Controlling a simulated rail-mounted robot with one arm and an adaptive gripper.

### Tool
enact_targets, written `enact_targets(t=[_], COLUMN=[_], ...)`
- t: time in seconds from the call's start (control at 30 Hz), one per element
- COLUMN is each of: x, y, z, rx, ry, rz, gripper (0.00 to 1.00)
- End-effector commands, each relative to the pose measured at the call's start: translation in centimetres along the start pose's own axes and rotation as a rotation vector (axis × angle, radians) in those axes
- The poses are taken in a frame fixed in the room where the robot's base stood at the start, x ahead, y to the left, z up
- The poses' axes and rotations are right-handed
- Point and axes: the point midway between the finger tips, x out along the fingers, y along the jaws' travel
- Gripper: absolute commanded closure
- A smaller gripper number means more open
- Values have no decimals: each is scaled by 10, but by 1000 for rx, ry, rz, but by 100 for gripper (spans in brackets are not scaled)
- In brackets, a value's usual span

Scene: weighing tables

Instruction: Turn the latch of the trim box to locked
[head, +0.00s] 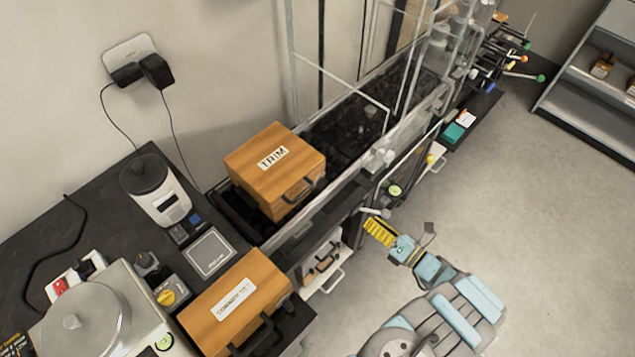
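The trim box (268,172) is an orange-brown wooden box with a white label reading TRIM. It sits in a black tray on the dark bench by the wall, its lid down. A dark handle-like fitting (303,189) shows on its front right face. I cannot make out the latch or its position. My arm comes up from the bottom right, and my gripper (381,231), near a yellow ribbed part, is right of and below the box, apart from it. Its fingers are too small to tell open from shut.
A second wooden box (236,302) with a white label stands nearer on the bench. Left of it are a scale (83,320) and a white device with a dark top (154,190). A clear-framed enclosure (345,90) stands behind the trim box. Floor at right is clear.

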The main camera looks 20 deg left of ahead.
Motion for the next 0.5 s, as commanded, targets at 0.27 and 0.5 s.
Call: enact_targets(t=[0.27,0.5], x=[20,62], y=[6,7], z=[5,4], rx=[10,11], ry=[-16,-14], rz=[18,20], gripper=[74,74])
